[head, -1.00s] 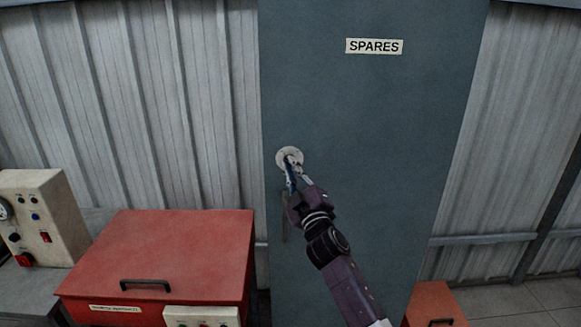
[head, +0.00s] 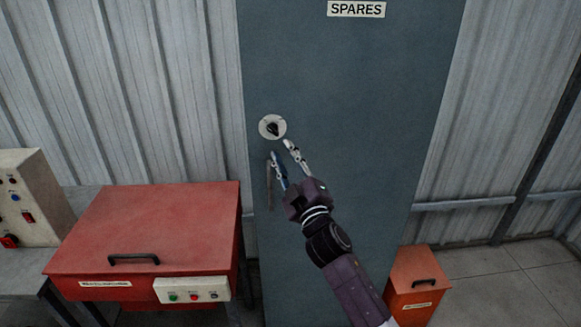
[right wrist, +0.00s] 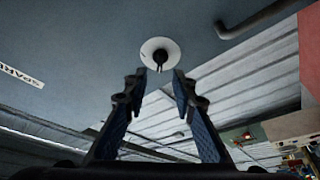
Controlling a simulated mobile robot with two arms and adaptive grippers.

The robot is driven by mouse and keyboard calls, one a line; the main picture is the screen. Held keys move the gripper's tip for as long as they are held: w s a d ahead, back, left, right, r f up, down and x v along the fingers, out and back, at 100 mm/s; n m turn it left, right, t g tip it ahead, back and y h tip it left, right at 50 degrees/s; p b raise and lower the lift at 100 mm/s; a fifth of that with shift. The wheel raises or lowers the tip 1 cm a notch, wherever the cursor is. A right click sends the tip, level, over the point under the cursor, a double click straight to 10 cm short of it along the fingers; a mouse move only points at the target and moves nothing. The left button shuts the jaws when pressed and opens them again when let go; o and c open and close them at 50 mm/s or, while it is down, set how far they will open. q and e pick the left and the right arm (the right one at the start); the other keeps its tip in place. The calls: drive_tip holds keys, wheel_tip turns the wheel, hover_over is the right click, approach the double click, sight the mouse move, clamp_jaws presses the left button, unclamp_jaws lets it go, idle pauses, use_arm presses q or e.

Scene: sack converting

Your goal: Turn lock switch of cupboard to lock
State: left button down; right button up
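The cupboard (head: 350,110) is a tall grey-blue locker with a SPARES label. Its lock switch (head: 272,128) is a black knob on a round white plate, left of the door's middle; it also shows in the right wrist view (right wrist: 160,55). In the head view the knob looks tilted, its upper end leaning left. My right gripper (head: 281,152) is open and empty just below the switch, fingers apart and clear of the knob. In the right wrist view the knob lies beyond and between the fingertips. My left gripper is not in view.
The cupboard's door handle (head: 269,188) hangs below the switch, partly behind my right gripper. A red cabinet (head: 150,230) with a black handle and button box stands at left, beside a control box (head: 35,195). A small orange-red box (head: 414,280) stands at lower right.

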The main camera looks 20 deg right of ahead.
drive_tip(key=shift+v, duration=2.3)
wheel_tip(320, 180, down, 18)
drive_tip(key=m+g+b, duration=0.1)
drive_tip(key=g, duration=0.2)
drive_tip(key=s+f+m+g+b, duration=0.1)
drive_tip(key=s+f+g, duration=0.3)
drive_tip(key=f, duration=0.8)
drive_tip(key=s+f+m+g+b, duration=0.1)
drive_tip(key=s+f, duration=0.5)
drive_tip(key=f, duration=0.6)
drive_tip(key=s+f+m+g, duration=0.1)
drive_tip(key=s+f+g, duration=0.25)
drive_tip(key=f, duration=0.85)
drive_tip(key=s+f+m+g+b, duration=0.2)
drive_tip(key=s+f+g, duration=0.2)
drive_tip(key=s+f, duration=1.4)
drive_tip(key=s+f+g, duration=0.2)
drive_tip(key=s+f, duration=0.1)
drive_tip(key=s, duration=1)
drive_tip(key=s+f+m+g, duration=0.1)
drive_tip(key=s+f, duration=0.3)
drive_tip(key=s, duration=0.9)
drive_tip(key=shift+g+b, duration=0.45)
drive_tip(key=shift+g, duration=0.3)
